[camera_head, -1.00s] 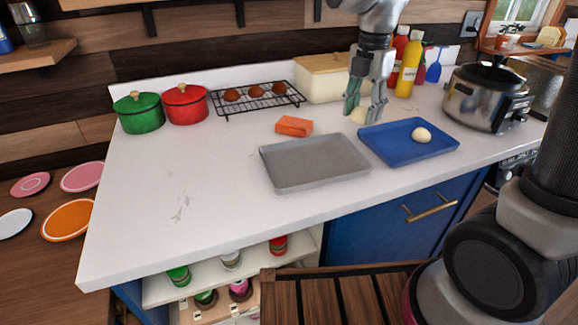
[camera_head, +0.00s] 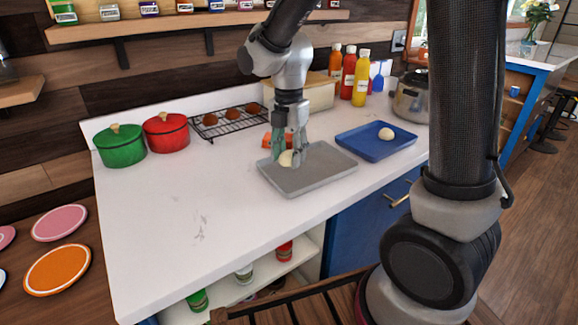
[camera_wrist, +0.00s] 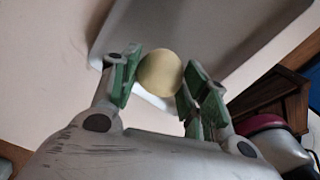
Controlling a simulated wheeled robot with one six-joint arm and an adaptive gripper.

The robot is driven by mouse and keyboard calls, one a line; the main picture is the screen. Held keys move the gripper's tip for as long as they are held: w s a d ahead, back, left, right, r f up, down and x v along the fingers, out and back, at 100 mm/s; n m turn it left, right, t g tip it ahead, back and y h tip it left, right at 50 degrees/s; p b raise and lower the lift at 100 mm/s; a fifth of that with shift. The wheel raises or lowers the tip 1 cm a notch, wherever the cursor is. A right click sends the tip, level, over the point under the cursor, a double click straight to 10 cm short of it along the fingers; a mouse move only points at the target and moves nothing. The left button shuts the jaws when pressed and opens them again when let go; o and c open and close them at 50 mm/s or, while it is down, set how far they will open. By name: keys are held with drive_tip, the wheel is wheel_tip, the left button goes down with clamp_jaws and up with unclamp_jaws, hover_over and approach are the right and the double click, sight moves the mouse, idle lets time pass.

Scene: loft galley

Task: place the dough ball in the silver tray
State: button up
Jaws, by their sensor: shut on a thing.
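A pale dough ball (camera_head: 286,158) is between the fingers of my gripper (camera_head: 289,152), which is shut on it. The gripper points down over the left part of the silver tray (camera_head: 325,172). The ball is at or just above the tray floor; I cannot tell whether it touches. In the wrist view the dough ball (camera_wrist: 160,73) sits between the green finger pads, with the grey tray (camera_wrist: 215,25) behind it. A second dough ball (camera_head: 386,134) lies in the blue tray (camera_head: 365,148) to the right.
An orange block (camera_head: 268,140) lies right behind the silver tray. A wire rack (camera_head: 213,128) with brown balls, a red pot (camera_head: 166,133), a green pot (camera_head: 120,147), a bread bin (camera_head: 318,90) and sauce bottles (camera_head: 348,77) stand behind. The counter's left front is clear.

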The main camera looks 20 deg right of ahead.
sight(289, 165)
drive_tip(key=shift+f, duration=1.85)
drive_tip(key=o, duration=1)
drive_tip(key=shift+f, duration=0.15)
wheel_tip(289, 165, up, 12)
drive_tip(key=shift+r, duration=0.15)
drive_tip(key=shift+s+d+r, duration=0.1)
drive_tip(key=shift+d+r, duration=0.05)
drive_tip(key=shift+d, duration=0.05)
drive_tip(key=s+d+r+m+t, duration=0.2)
drive_tip(key=s+d+m, duration=0.5)
drive_tip(key=m, duration=0.5)
drive_tip(key=s+d+r+m+t, duration=0.2)
drive_tip(key=s+d+m, duration=0.6)
drive_tip(key=s+m, duration=0.4)
drive_tip(key=shift+d+m, duration=0.3)
drive_tip(key=shift+m, duration=0.4)
